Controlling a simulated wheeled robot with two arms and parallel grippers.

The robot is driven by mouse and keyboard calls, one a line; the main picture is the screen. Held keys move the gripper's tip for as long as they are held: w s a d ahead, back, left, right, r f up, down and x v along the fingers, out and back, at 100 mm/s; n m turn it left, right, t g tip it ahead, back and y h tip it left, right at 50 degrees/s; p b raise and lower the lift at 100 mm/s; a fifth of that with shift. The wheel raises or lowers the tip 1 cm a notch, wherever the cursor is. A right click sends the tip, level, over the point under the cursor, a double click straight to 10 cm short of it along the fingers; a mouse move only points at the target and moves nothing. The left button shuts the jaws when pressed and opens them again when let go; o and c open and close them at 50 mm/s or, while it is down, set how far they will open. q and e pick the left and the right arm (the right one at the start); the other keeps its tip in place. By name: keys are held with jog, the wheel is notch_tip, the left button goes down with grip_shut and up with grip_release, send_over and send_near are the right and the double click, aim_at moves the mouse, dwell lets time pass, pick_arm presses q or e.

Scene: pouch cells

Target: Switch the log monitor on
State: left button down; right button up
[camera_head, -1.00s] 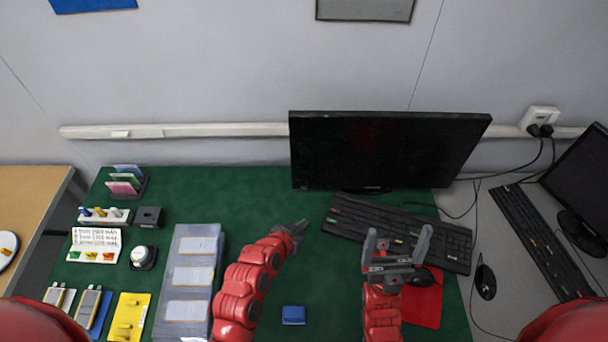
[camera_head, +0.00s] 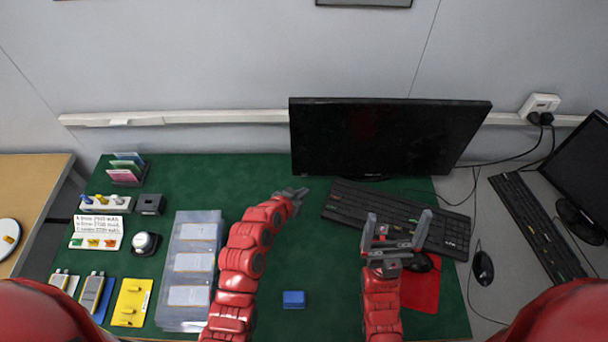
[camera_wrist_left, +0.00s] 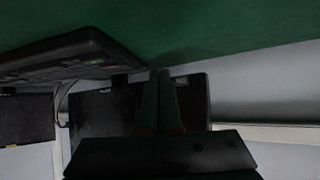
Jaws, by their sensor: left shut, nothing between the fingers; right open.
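A large black monitor (camera_head: 388,137) stands at the back of the green mat, its screen dark. It also shows in the left wrist view (camera_wrist_left: 95,118), which looks upside down. A second dark monitor (camera_head: 585,165) stands at the right edge. No label tells which is the log monitor. My left gripper (camera_head: 303,192) is shut and empty, just below and in front of the large monitor's lower left corner, apart from it. Its closed fingers (camera_wrist_left: 160,98) overlap the monitor in the left wrist view. My right gripper (camera_head: 397,226) is open and empty over the keyboard's front.
A black keyboard (camera_head: 350,208) lies right of my left gripper. A mouse (camera_head: 420,262) sits on a red pad (camera_head: 424,290). A blue block (camera_head: 293,299) lies between my arms. A grey tray (camera_head: 172,290) and small holders fill the left. Green mat (camera_head: 230,180) behind the tray is bare.

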aim_at(304, 175)
pick_arm(q)
jog(key=shift+w+b, duration=0.6)
jog(key=shift+w, duration=0.75)
dwell(1.0)
jog(key=shift+w+b, duration=0.2)
jog(key=shift+b, duration=0.15)
jog(key=shift+w, duration=0.2)
jog(key=shift+w+b, duration=0.35)
jog(key=shift+b, duration=0.15)
jog(key=shift+s, duration=0.15)
dwell(0.4)
jog(key=shift+s, duration=0.65)
